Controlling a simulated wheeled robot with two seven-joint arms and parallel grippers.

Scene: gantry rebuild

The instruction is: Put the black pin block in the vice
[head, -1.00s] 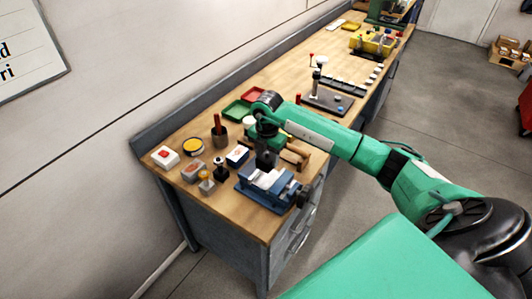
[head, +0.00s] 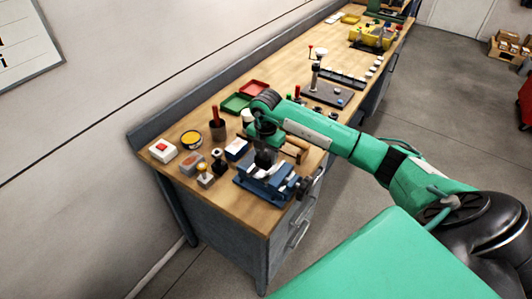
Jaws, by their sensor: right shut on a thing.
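The blue vice (head: 262,186) stands at the near end of the wooden bench, with pale jaws on top. My right gripper (head: 265,158) points down right over the jaws and is shut on a dark thing, which looks like the black pin block. The dark gripper and the dark block blend together, so the block's outline is hard to see. I cannot tell whether the block touches the jaws or sits between them. My left gripper is not in view.
Left of the vice stand a white box with a red button (head: 163,150), a yellow tin (head: 191,139), a dark cup with a red handle (head: 218,129) and several small blocks. Green (head: 235,103) and red (head: 254,88) trays lie behind. A dark plate (head: 328,93) lies farther along.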

